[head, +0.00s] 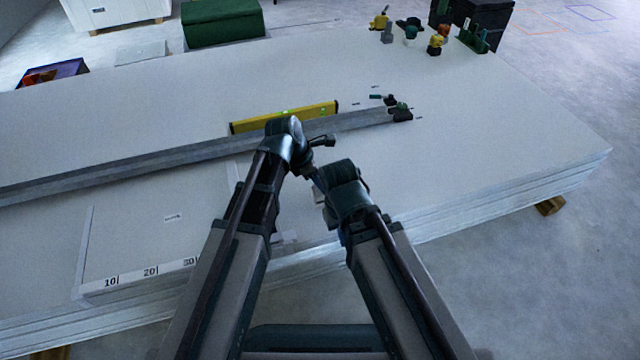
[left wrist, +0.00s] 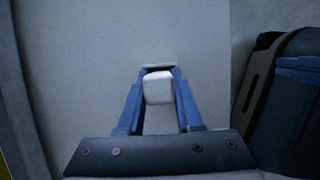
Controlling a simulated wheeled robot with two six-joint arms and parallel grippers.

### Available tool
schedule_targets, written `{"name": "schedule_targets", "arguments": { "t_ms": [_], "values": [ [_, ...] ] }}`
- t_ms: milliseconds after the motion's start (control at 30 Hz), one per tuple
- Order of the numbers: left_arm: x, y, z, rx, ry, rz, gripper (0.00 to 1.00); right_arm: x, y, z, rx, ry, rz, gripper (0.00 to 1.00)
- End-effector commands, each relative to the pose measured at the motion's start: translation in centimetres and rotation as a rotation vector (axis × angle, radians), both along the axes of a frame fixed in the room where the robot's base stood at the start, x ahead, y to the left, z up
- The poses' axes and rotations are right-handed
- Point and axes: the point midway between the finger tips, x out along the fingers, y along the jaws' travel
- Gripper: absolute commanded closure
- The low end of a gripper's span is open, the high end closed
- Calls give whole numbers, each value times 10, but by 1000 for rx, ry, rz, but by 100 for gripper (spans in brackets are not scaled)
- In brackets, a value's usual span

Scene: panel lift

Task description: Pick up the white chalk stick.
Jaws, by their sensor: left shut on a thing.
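The white chalk stick (left wrist: 158,88) shows in the left wrist view as a pale, rounded, blocky end between two blue fingers. My left gripper (left wrist: 157,72) is shut on it, with a finger on each side. Pale board surface lies behind them; I cannot tell whether the chalk touches it. In the head view my left arm reaches in over the white panels, and I cannot make out the chalk there. My right arm is bent close beside the left one; its fingers cannot be made out.
A stack of white panels (head: 500,130) fills the middle. A long grey metal bar (head: 120,170) and a yellow level (head: 262,119) lie on it. A measuring strip (head: 150,278) is at the front left. Small tools and bottles (head: 411,36) stand at the far right corner. The panels' right part is clear.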

Motion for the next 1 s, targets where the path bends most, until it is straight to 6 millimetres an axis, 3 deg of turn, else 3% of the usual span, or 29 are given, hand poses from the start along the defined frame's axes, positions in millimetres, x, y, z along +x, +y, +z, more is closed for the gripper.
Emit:
{"name": "schedule_targets", "arguments": {
  "t_ms": [267,800,1000],
  "values": [
    [0,0,13,0,0,0,100,0,0,13,0,0,1,100],
    [0,0,90,0,0,0,100,0,0,90,0,3,15,100],
    [0,0,101,0,0,0,100,0,0,101,-1,3,15,100]
  ]
}}
